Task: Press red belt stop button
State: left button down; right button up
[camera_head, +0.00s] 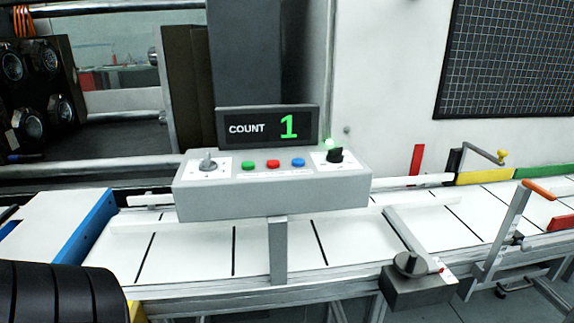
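The red button (273,164) sits on top of a grey control box (272,198), between a green button (247,165) and a blue button (298,162). A silver switch (208,161) is at the left end of the box, and a black knob (335,156) is at its right end. A display (268,127) behind the buttons reads COUNT 1. The white belt (190,255) runs below and behind the box. Neither of my grippers is in view, and nothing covers the red button.
A black ribbed cylinder (60,295) fills the lower left corner. A blue-edged white block (50,225) stands on the left of the belt. On the right are a lever with an orange handle (540,189) and a dark block with a knob (415,285). Space above the buttons is clear.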

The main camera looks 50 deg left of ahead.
aim_at(274, 163)
jog(key=u, duration=1.6)
